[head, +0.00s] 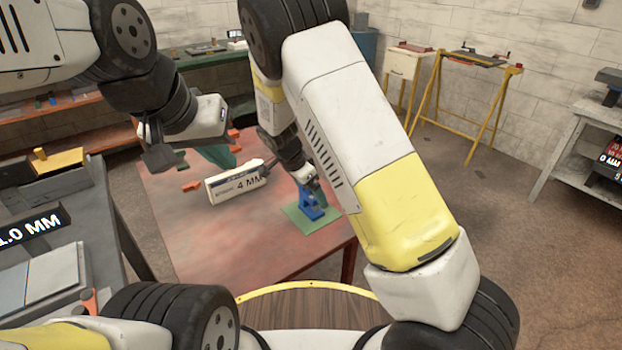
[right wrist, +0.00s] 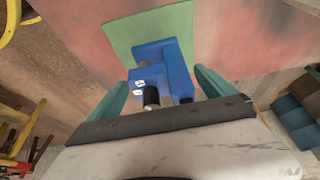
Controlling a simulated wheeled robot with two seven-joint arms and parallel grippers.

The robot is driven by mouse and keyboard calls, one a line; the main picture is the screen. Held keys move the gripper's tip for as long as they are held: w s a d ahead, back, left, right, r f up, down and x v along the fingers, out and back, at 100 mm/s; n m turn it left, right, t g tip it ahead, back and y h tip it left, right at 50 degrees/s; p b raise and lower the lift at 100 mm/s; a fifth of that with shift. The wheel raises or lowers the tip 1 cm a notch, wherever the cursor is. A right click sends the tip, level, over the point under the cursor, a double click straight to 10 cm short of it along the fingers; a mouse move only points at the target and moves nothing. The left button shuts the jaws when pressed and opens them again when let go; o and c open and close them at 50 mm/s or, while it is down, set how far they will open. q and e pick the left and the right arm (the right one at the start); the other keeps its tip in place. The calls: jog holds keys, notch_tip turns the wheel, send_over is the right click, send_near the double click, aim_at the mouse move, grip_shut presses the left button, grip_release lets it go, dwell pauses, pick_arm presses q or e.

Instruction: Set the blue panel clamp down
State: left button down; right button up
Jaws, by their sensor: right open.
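The blue panel clamp (head: 311,207) stands on a green mat (head: 294,214) near the front right corner of the red table. In the right wrist view the clamp (right wrist: 181,68) shows over the green mat (right wrist: 124,36). My right gripper (right wrist: 160,88) is open, with one teal finger on each side of the clamp's near end and gaps between. In the head view my right gripper (head: 309,182) is just above the clamp, partly hidden by my arm. My left gripper (head: 199,158) is over the table's far left part; its finger spacing is unclear.
A white box marked 4 MM (head: 236,185) lies on the red table (head: 215,237) left of the clamp. Small orange pieces (head: 191,186) lie nearby. The table's front left is clear. A grey bench (head: 95,215) stands at the left.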

jog(key=v, duration=1.1)
jog(key=s+d+r+n+y, duration=0.5)
jog(key=s+d+r, duration=0.4)
jog(key=d+r, duration=0.25)
jog(key=s+d+r+n+t, duration=0.1)
jog(key=s+d+r+n, duration=0.2)
jog(key=s, duration=0.4)
jog(key=s+d+r+n+t+y, duration=0.1)
jog(key=s+d+r+n+t, duration=0.1)
jog(key=s, duration=0.5)
jog(key=shift+s+d+r+n, duration=0.35)
jog(key=shift+d+r+n, duration=0.35)
jog(key=shift+d+r, duration=0.1)
